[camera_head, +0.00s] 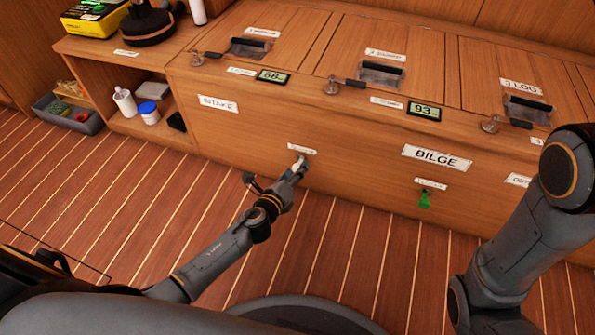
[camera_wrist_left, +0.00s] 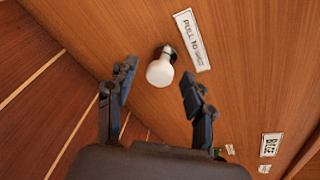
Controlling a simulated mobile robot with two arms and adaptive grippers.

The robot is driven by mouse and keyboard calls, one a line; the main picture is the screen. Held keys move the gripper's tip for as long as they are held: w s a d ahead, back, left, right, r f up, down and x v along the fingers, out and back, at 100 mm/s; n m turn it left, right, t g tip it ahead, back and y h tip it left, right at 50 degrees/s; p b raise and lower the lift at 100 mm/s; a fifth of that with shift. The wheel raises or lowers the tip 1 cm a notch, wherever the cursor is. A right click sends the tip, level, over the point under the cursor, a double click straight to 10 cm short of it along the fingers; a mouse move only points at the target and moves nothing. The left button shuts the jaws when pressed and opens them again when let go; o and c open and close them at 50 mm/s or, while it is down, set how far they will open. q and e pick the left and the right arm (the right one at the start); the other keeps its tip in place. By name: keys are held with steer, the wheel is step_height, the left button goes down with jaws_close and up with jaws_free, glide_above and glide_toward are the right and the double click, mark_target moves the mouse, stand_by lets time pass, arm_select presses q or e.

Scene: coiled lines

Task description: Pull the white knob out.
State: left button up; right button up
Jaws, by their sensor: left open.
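The white knob (camera_wrist_left: 160,71) sticks out of the wooden front panel, below and beside a small label that begins "PULL TO" (camera_wrist_left: 193,40). In the left wrist view my left gripper (camera_wrist_left: 157,78) is open, with one finger on each side of the knob. I see a gap between each finger and the knob, and cannot tell how far the fingertips are from the panel. In the head view my left gripper (camera_head: 293,174) is at the panel under the small label and mostly covers the knob. My right arm shows at the right, but its gripper is out of view.
A green tag or key (camera_head: 424,200) hangs on the panel under the BILGE sign (camera_head: 437,158). Lidded compartments with metal latches and displays line the top. An open shelf (camera_head: 150,129) with bottles and a grey bin (camera_head: 68,117) are at the left. The striped floor before the panel is clear.

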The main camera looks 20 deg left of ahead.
arm_select(q)
steer(key=shift+x, duration=1.1)
